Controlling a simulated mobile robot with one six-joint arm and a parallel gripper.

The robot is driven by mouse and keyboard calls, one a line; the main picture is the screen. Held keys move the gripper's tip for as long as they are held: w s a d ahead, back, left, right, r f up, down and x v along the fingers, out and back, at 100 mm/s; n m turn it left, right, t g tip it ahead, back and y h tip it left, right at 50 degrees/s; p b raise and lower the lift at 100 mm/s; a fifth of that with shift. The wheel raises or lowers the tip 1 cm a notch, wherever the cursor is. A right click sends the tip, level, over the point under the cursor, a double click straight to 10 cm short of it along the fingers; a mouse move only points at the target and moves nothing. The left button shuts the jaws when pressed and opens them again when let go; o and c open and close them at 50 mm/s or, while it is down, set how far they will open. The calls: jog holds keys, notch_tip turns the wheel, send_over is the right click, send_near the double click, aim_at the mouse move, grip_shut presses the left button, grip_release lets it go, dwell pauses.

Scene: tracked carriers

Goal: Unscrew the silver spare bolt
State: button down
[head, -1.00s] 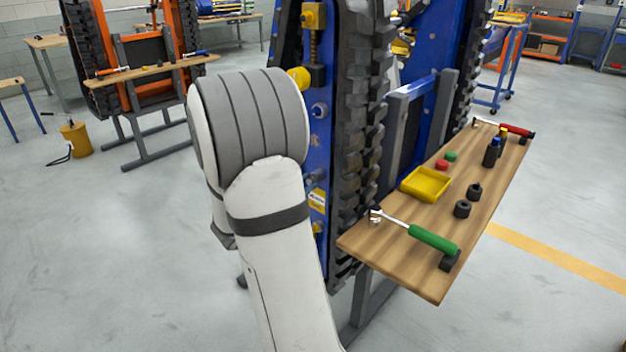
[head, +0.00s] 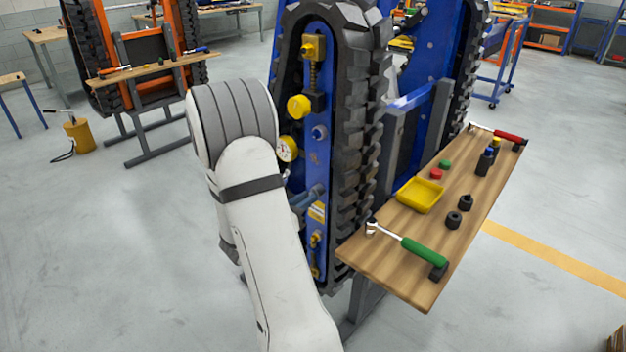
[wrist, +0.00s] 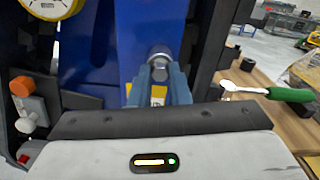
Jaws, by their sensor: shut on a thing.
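In the wrist view my gripper (wrist: 159,76) has its two grey-blue fingers closed around a round silver bolt (wrist: 160,53) on the blue frame of the tracked carrier. The bolt's end shows just beyond the fingertips; its sides are partly hidden by them. How far it is threaded in I cannot tell. In the head view my gripper (head: 309,196) reaches the blue frame (head: 318,160) from the left, partly behind my white arm. Another silver bolt head (head: 320,132) sits higher on that frame.
A wooden shelf (head: 395,265) at right carries a green-handled wrench (head: 424,250), a yellow tray (head: 420,195), black sockets and a red-handled tool (head: 509,137). A black track (head: 360,180) stands close beside the frame. A yellow gauge (head: 287,149) is near my arm.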

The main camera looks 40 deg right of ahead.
jog(key=shift+n+p, duration=0.3)
jog(key=shift+n, duration=0.5)
jog(key=n+p, duration=0.8)
jog(key=p, duration=0.1)
jog(key=shift+n, duration=0.3)
jog(key=shift+a+n+p, duration=0.2)
jog(key=shift+n+p, duration=0.7)
jog(key=shift+p, duration=0.1)
jog(key=shift+a, duration=0.15)
jog(key=shift+s+a, duration=0.15)
jog(key=shift+a, duration=1.6)
jog(key=shift+a, duration=0.1)
